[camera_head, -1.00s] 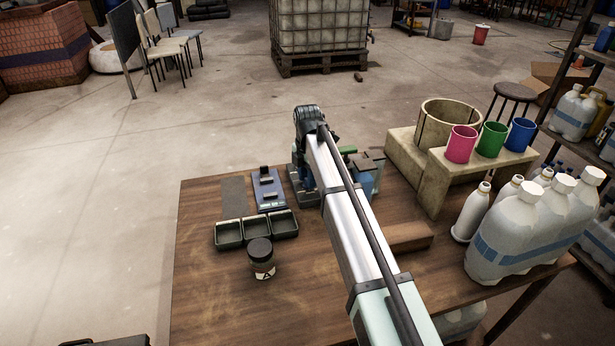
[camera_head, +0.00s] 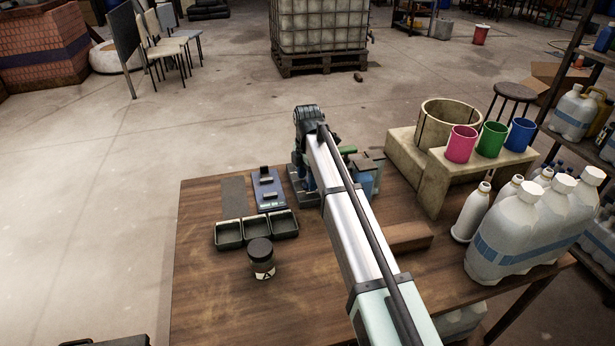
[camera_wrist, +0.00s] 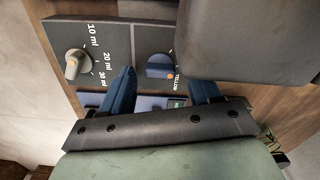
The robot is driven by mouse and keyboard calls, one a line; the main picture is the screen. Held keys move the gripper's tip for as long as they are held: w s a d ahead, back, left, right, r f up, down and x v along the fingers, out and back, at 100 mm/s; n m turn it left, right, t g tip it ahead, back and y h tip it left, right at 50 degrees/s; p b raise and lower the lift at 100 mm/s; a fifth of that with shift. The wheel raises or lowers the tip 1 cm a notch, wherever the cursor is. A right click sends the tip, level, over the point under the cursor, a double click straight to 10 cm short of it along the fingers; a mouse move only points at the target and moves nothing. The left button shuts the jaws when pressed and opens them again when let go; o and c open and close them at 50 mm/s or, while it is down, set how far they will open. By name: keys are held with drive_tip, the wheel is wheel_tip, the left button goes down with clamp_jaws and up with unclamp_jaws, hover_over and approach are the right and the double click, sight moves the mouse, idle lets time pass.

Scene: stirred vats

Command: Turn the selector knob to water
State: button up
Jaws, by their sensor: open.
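In the wrist view, a dark blue selector knob (camera_wrist: 160,67) sits on a dark grey panel (camera_wrist: 150,38). An orange mark on the knob lies on the side facing the label YELLOW. No water label is visible; a large dark grey block (camera_wrist: 245,40) hides the panel's right side. My gripper (camera_wrist: 165,85) is open, its blue fingers apart on either side of the knob's near edge. I cannot tell whether they touch it. In the head view my arm hides the gripper and knob.
A grey dial (camera_wrist: 78,64) marked 10, 20 and 30 ml is left of the selector. On the table (camera_head: 205,285) are black trays (camera_head: 257,230), a dark-lidded jar (camera_head: 261,258) and a blue scale (camera_head: 268,190). Cups and white bottles (camera_head: 503,235) stand at right.

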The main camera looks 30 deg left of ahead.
sight(307, 180)
drive_tip(key=shift+r, duration=0.15)
wheel_tip(307, 180, up, 14)
drive_tip(key=shift+f, duration=0.25)
idle(0.7)
